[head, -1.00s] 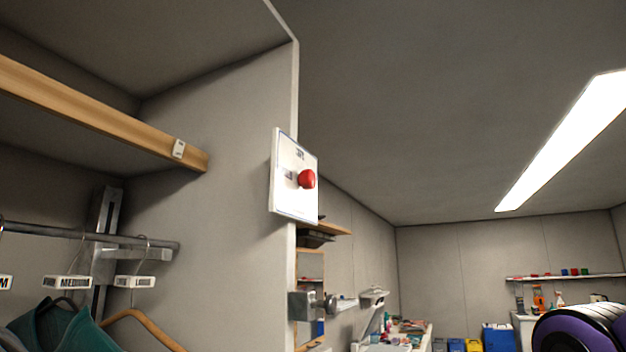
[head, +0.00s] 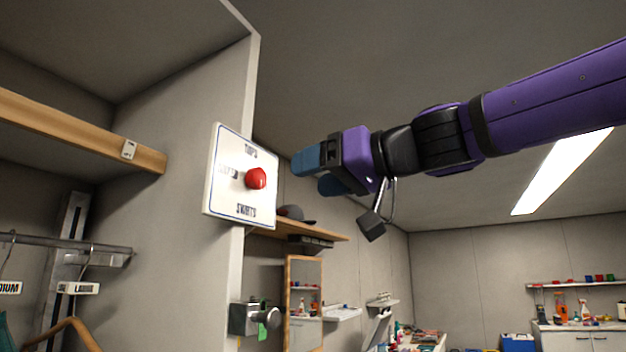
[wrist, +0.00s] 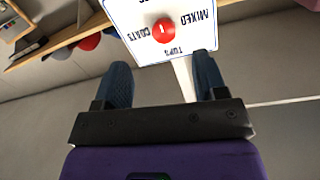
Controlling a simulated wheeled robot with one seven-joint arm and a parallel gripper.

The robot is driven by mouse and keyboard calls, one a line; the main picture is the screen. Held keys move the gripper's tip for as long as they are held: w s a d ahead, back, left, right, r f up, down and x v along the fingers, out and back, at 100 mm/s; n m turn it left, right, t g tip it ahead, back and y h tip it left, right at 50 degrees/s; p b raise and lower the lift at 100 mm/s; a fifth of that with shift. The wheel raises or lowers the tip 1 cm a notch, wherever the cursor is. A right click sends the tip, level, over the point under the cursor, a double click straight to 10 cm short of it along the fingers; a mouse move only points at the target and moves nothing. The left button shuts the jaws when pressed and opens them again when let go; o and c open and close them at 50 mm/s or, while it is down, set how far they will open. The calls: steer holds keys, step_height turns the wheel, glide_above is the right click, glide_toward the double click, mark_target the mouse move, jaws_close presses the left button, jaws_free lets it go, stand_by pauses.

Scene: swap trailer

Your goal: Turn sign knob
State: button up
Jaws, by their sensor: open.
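The sign is a white square plate (head: 227,197) on the edge of the partition wall, with a red round knob (head: 256,178) at its middle. In the wrist view the plate (wrist: 189,41) shows "MIXED", "COATS" and "TOPS" around the red knob (wrist: 164,31), which has a small white mark. My gripper (head: 318,172) is open and empty, with blue fingers, to the right of the knob and apart from it. In the wrist view the knob lies beyond and between the fingertips (wrist: 163,70).
A wooden shelf (head: 75,128) and a hanging rail (head: 60,243) are left of the partition (head: 185,190).

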mark_target(261, 177)
steer(key=shift+y, duration=0.3)
steer(key=x, duration=0.3)
steer(key=r+x, duration=0.1)
steer(key=x, duration=0.7)
steer(key=shift+w+r, duration=0.15)
steer(key=shift+r, duration=0.25)
steer(key=c, duration=0.9)
